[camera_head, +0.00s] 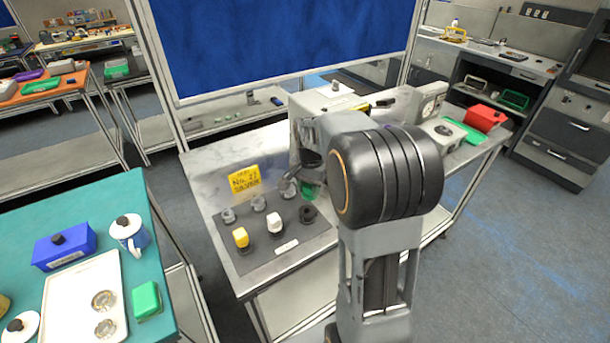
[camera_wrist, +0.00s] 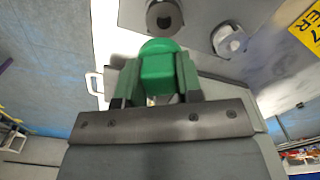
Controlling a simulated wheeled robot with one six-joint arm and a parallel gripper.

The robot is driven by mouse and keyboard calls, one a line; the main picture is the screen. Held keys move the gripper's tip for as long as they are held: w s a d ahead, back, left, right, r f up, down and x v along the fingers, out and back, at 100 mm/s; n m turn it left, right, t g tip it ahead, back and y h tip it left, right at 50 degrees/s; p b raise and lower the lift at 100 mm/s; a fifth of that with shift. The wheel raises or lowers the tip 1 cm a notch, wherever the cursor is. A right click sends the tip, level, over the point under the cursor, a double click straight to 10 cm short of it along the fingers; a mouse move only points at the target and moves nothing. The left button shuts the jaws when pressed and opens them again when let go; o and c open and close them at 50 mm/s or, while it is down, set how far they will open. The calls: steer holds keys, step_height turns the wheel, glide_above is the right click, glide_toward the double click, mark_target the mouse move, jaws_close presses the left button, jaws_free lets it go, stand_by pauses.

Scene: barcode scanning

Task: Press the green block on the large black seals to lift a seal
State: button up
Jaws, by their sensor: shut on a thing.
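My gripper (camera_wrist: 157,78) is shut on a green block (camera_wrist: 158,66), one finger on each side of it. In the head view the green block (camera_head: 308,193) shows below my arm, at the mat's right end. A dark round seal (camera_head: 307,214) with a hollow top stands just in front of it. In the wrist view a dark round seal (camera_wrist: 164,16) lies just beyond the block; contact cannot be told. A yellow block (camera_head: 240,237) and a white block (camera_head: 274,222) sit on the other front-row seals. Smaller grey seals (camera_head: 258,203) stand behind.
The dark mat (camera_head: 262,250) lies on a grey bench with a yellow sign (camera_head: 244,181) behind it. A blue panel (camera_head: 280,45) stands behind the bench. Another green block (camera_head: 147,299) and a white tray (camera_head: 70,290) are on the teal table at left.

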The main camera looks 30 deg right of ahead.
steer(key=shift+w+a+f, duration=0.1)
steer(key=shift+a+f, duration=0.25)
steer(key=shift+a, duration=0.05)
steer(key=shift+f, duration=0.35)
steer(key=shift+d+f+b, duration=0.15)
steer(key=shift+f+b, duration=0.35)
steer(key=shift+f, duration=0.1)
steer(key=shift+f+b, duration=1.15)
steer(key=shift+f, duration=0.4)
steer(key=o, duration=0.4)
steer(key=c, duration=0.5)
